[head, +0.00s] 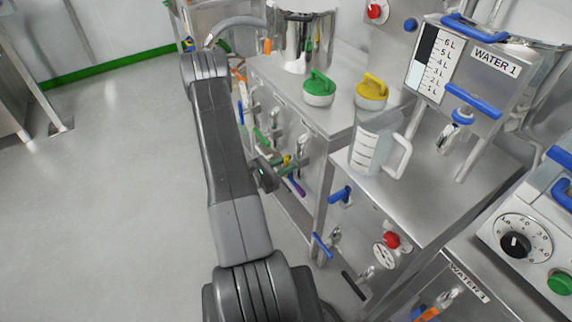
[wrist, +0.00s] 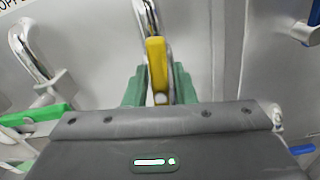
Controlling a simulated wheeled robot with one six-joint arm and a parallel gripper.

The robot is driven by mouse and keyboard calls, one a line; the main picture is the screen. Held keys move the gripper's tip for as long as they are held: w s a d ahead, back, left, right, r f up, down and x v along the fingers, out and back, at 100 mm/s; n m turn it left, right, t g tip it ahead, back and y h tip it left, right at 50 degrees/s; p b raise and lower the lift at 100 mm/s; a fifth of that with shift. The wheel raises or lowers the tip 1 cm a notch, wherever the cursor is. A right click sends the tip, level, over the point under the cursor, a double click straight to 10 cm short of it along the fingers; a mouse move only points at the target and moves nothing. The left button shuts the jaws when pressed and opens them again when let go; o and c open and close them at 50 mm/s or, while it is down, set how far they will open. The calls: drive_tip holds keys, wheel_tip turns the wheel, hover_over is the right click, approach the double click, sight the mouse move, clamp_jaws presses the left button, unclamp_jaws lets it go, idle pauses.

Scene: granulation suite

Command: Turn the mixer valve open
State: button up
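A yellow valve handle (wrist: 157,68) hangs from a bent metal pipe on a steel panel in the wrist view. No label on this valve is readable, so I cannot tell whether it is the mixer valve. My gripper (wrist: 160,88) has its green fingers on both sides of the yellow handle, very close to it. I cannot tell whether they press on it. In the head view my gripper (head: 285,166) is at the front of the steel cabinet, small and partly hidden by my arm.
A valve with a green handle (wrist: 38,114) is to the left in the wrist view. A blue handle (wrist: 306,34) is at the upper right. In the head view a measuring jug (head: 367,148) stands on the bench. The floor on the left is clear.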

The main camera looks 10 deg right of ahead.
clamp_jaws()
drive_tip(key=shift+w+n+b, duration=0.1)
drive_tip(key=shift+n+b, duration=0.3)
drive_tip(key=shift+n, duration=0.5)
drive_tip(key=shift+o, duration=2.1)
unclamp_jaws()
drive_tip(key=shift+a, duration=0.2)
drive_tip(key=v, duration=1.3)
drive_tip(key=shift+a, duration=0.25)
